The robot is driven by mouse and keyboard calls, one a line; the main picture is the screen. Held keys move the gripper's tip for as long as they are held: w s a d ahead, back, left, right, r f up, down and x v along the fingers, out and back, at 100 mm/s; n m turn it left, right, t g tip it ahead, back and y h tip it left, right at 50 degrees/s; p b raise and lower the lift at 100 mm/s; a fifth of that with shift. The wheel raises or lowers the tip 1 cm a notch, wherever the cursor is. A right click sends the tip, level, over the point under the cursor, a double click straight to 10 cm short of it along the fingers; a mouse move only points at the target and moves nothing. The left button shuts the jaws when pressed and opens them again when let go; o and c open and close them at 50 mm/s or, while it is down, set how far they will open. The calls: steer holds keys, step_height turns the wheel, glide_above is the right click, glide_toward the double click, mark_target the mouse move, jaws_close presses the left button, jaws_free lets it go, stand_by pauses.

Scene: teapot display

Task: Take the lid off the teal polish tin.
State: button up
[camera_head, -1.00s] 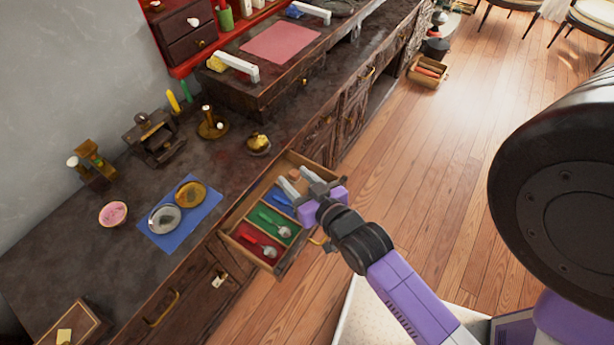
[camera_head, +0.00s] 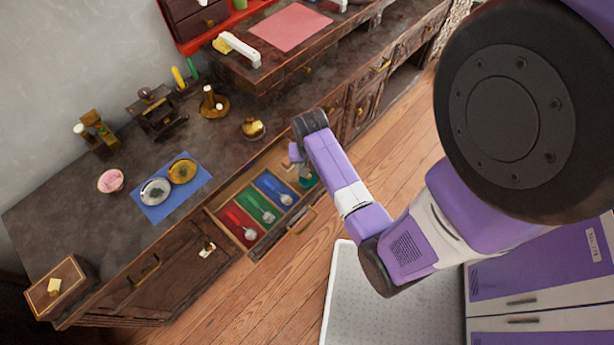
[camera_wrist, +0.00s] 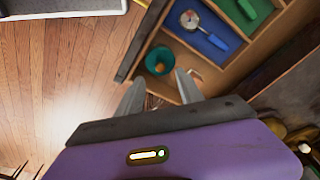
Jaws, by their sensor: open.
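The teal tin (camera_wrist: 158,61) stands in the end compartment of the open drawer (camera_head: 262,243). It is round, with an orange-brown piece at its middle that looks like a knob. In the head view the tin (camera_head: 309,179) is partly hidden by my arm. My gripper (camera_wrist: 158,82) is open and empty in the wrist view. Its two fingers point toward the tin, one to each side of its near edge, and appear apart from it. I cannot tell their height above it. In the head view my arm hides the fingertips.
Blue (camera_head: 275,189), green (camera_head: 257,208) and red (camera_head: 240,222) drawer compartments hold utensils. The drawer walls stand close around the tin. A brass-coloured pot (camera_head: 253,128) is on the counter behind the drawer. A blue mat (camera_head: 163,207) with two round dishes lies farther left.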

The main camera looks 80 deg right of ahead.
mark_target(311, 180)
steer(key=shift+w+d+f, duration=0.1)
steer(key=shift+d+f, duration=0.15)
steer(key=shift+f, duration=1)
steer(key=shift+w+d+f, duration=0.1)
steer(key=shift+d+f, duration=0.15)
steer(key=shift+f, duration=1)
steer(key=shift+d+f, duration=0.25)
steer(key=shift+f, duration=1)
jaws_close()
